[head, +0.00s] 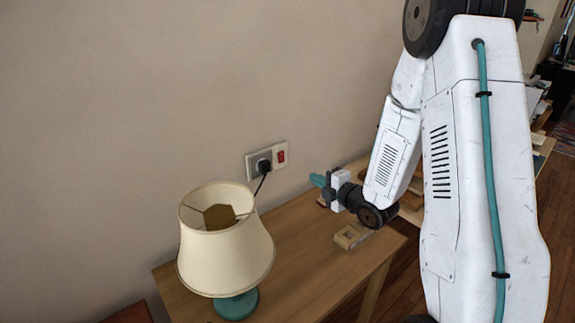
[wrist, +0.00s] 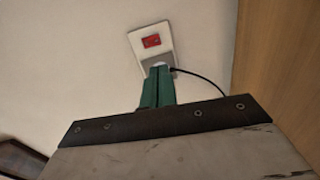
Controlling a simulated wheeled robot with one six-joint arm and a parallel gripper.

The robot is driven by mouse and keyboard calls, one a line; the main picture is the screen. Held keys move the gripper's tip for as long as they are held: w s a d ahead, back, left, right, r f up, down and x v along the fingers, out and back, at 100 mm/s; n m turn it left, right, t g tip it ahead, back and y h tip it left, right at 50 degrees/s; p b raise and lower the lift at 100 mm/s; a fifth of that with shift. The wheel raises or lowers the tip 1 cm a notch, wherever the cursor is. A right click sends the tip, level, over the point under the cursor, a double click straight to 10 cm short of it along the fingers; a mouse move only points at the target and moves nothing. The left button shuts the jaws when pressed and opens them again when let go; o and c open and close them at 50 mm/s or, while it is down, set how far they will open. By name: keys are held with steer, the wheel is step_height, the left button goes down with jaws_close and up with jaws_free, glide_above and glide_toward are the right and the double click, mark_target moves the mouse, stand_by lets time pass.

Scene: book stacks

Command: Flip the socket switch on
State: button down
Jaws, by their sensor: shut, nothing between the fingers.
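The wall socket (head: 252,165) is a pale plate on the beige wall above the table. A black plug (head: 263,167) sits in its left part, and a red switch (head: 281,156) is at its right. In the wrist view the plate (wrist: 137,43) shows ahead of the fingers, with the red switch (wrist: 152,41) in clear view; whether it is on or off I cannot tell. My gripper (head: 318,181) is shut and empty, its teal fingers pointing at the wall, right of and a little below the socket. In the wrist view the fingers (wrist: 158,72) overlap the plate's lower end and hide most of the plug.
A lamp with a cream shade (head: 227,245) and teal base (head: 237,304) stands on the wooden table (head: 300,270), left of my gripper. A black cord (head: 262,184) runs from the plug behind the shade. A small wooden tray (head: 352,237) lies near the table's right edge.

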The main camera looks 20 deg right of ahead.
mark_target(282, 161)
steer(key=shift+r, duration=0.2)
steer(key=x, duration=1.4)
steer(key=shift+w+r, duration=0.1)
steer(key=shift+r, duration=0.05)
